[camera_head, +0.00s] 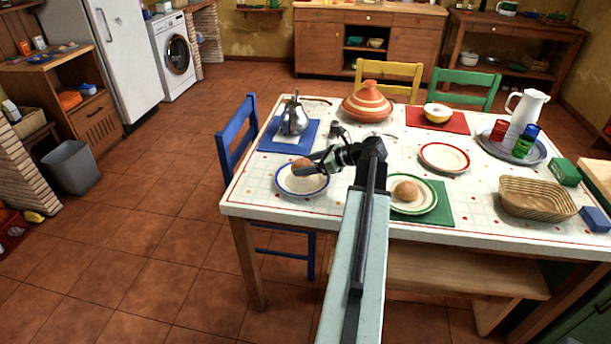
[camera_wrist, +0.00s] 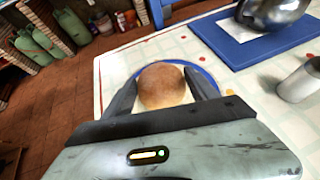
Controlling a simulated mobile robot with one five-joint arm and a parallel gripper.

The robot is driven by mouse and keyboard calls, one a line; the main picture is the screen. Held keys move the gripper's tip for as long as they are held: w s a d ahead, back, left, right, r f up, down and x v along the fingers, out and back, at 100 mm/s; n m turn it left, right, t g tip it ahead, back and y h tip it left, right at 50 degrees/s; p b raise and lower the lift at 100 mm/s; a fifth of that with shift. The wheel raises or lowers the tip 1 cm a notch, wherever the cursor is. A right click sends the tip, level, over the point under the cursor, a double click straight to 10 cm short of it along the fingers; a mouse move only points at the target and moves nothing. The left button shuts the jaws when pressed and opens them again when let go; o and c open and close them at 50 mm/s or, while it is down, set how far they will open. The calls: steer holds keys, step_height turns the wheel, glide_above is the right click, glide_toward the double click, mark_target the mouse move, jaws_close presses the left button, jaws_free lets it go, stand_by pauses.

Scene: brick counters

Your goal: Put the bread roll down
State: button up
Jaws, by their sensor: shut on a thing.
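The bread roll (camera_wrist: 162,85) is round and brown, between the two fingers of my gripper (camera_wrist: 165,88) in the wrist view. My gripper (camera_head: 307,163) is shut on it; the roll also shows in the head view (camera_head: 301,164). They are over the blue-rimmed white plate (camera_head: 303,187) at the table's left front. In the wrist view the plate's blue rim (camera_wrist: 207,76) shows behind the roll. I cannot tell whether the roll touches the plate. A second roll (camera_head: 405,191) lies on a green-rimmed plate (camera_head: 428,205) to the right.
A steel kettle (camera_head: 293,119) stands on a blue mat (camera_head: 272,142) behind the plate. A tagine (camera_head: 367,104), a red-rimmed plate (camera_head: 444,158), a wicker basket (camera_head: 537,199) and a tray with a white jug (camera_head: 525,107) stand farther right. A blue chair (camera_head: 237,135) is at the left edge.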

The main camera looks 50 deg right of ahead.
step_height(320, 180, down, 4)
steer(key=b, duration=0.3)
steer(key=shift+b, duration=0.4)
steer(key=shift+r, duration=0.3)
steer(key=shift+f, duration=0.15)
steer(key=o, duration=1.3)
steer(key=shift+o, duration=0.2)
